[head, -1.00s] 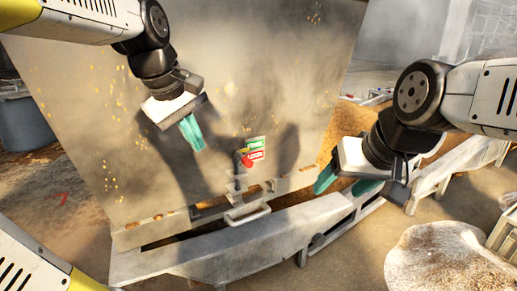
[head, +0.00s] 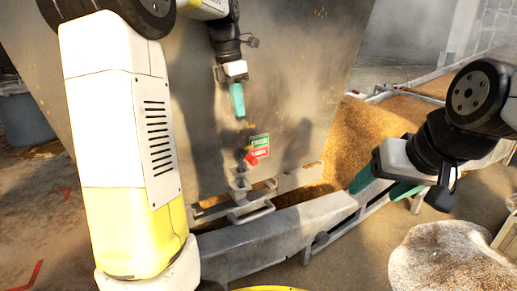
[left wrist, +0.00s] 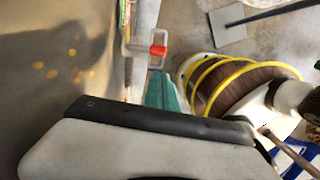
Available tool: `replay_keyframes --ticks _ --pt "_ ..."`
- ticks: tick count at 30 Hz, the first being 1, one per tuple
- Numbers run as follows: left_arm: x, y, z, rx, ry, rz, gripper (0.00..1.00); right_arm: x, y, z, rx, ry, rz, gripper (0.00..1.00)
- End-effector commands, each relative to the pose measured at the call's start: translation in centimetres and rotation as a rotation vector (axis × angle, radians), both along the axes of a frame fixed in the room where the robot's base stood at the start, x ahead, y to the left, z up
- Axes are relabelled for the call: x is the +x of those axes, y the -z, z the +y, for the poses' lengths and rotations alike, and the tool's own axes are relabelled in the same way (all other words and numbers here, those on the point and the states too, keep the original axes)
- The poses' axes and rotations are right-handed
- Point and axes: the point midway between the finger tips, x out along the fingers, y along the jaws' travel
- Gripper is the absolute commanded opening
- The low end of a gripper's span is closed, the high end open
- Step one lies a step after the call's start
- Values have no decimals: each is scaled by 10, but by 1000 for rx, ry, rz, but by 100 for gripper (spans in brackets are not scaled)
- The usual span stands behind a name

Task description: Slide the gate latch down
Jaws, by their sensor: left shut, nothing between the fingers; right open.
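The gate latch has a red knob (head: 251,160) and sits low on the big grey metal panel, beside a green and red label (head: 261,147). A metal loop handle (head: 250,213) is below it. My left gripper (head: 238,114) has shut teal fingers pointing down, above the red knob and apart from it. In the left wrist view the shut fingers (left wrist: 162,92) point towards the red knob (left wrist: 158,51), which stands by the metal loop (left wrist: 143,50). My right gripper (head: 378,187) is open and empty, off to the right of the latch.
A trough (head: 280,235) runs below the panel. Brown grain (head: 352,135) lies in the bin behind and right of it. A pale grain-covered mound (head: 448,258) is at the lower right. A dark blue-grey drum (head: 27,120) stands at the far left.

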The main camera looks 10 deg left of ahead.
Motion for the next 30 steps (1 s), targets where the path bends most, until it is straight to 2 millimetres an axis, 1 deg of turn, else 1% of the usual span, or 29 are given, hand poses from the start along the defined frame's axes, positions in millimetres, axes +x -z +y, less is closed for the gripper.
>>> replay_keyframes --ticks 7,11,14,21,24,27,30 --pt "0 2 0 0 2 0 0 0 0 0 0 0 0 65" --pt "1 15 -2 0 2 2 0 0 0 0 0 0 0 65" --pt "2 32 -4 0 3 4 0 0 0 0 0 0 0 65" --pt "7 84 -11 -1 4 5 0 0 0 0 0 0 0 65" --pt "9 103 -13 0 3 4 0 0 0 0 0 0 0 65" --pt "11 119 -15 -1 2 3 0 0 0 0 0 0 0 65" --pt "12 130 -16 -1 3 1 0 0 0 0 0 0 0 65"
